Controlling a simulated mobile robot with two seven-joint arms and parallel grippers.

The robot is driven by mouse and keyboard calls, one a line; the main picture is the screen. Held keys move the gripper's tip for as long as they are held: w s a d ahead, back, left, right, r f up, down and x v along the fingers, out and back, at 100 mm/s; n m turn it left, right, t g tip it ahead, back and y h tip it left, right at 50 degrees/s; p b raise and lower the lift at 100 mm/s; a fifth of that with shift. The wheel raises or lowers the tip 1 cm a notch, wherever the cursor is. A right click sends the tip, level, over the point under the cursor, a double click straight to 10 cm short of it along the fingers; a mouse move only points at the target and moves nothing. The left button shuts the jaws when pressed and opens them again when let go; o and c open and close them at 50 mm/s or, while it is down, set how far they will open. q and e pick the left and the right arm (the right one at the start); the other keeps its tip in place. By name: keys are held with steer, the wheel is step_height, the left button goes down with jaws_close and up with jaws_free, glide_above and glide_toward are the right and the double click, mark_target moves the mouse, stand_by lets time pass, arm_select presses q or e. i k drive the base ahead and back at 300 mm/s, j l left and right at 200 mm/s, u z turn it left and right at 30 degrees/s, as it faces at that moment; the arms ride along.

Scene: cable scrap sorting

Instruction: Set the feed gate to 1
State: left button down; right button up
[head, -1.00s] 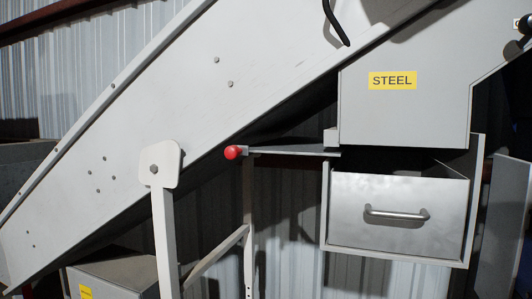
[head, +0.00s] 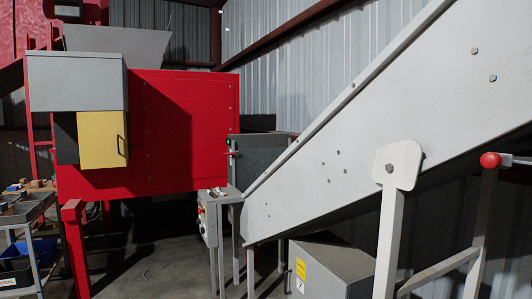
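No part is marked as the feed gate, and no gate scale can be read. A red machine (head: 185,130) stands at left, with a grey hopper (head: 117,41) on top and a yellow door (head: 102,139) on its front. A small red-tipped handle (head: 232,153) sticks out at its right side. A bar with a red ball knob (head: 490,160) shows at the right edge, beside the conveyor's support leg. I cannot tell whether either handle belongs to the feed gate. Neither of my grippers is in view.
A sloping grey conveyor (head: 400,120) crosses the right half on white legs (head: 388,240). A small control box (head: 209,225) stands before the red machine. A grey box (head: 335,265) with a yellow label sits under the conveyor. A cart (head: 25,215) with bins is at far left. Some floor (head: 150,265) is clear.

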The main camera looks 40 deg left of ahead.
mark_target(250, 165)
steer(key=j+u, duration=0.15)
steer(key=u, duration=0.85)
steer(key=l+u, duration=0.15)
steer(key=u, duration=0.45)
steer(key=i+j+u, duration=0.3)
steer(key=i, duration=0.3)
steer(key=i+u, duration=0.25)
steer(key=i, duration=1.7)
steer(key=i+j+z, duration=0.15)
steer(key=i, duration=0.25)
steer(key=i+z, duration=0.15)
steer(key=i, duration=0.25)
steer(key=i+j+z, duration=0.2)
steer(key=i, duration=0.2)
steer(key=i+j+z, duration=0.25)
steer(key=i+z, duration=0.15)
steer(key=i+j+z, duration=0.4)
steer(key=k+l, duration=0.05)
steer(key=k, duration=0.05)
